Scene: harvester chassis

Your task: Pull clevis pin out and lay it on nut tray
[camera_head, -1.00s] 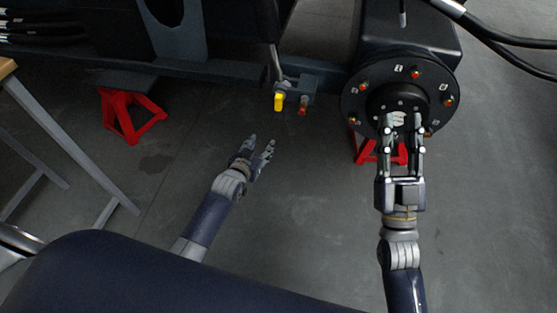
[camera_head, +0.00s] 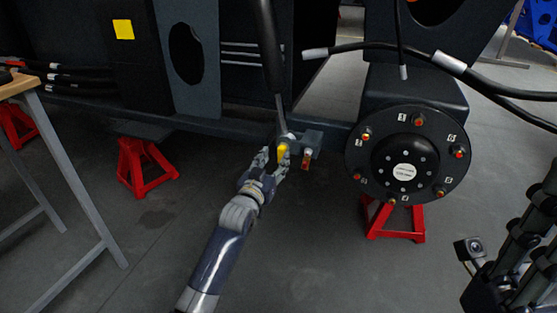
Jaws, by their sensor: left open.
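A grey clevis bracket (camera_head: 311,139) sits on the chassis beam below the cylinder rod. A yellow piece (camera_head: 283,153), which looks like the clevis pin's handle, hangs at its left side. A small red-orange part (camera_head: 306,158) hangs to its right. My left gripper (camera_head: 273,162) is open, with its fingers close around the yellow piece; contact is hard to tell. Dark parts of my right arm and probably its gripper (camera_head: 515,245) show at the right edge, cut off, so its fingers cannot be read. No nut tray can be made out.
A round black hub (camera_head: 408,155) with several studs is at the right, above a red stand (camera_head: 396,222). Another red stand (camera_head: 145,168) is at the left. A wooden-topped bench (camera_head: 18,84) stands at the left edge. Black hoses (camera_head: 500,84) cross the upper right.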

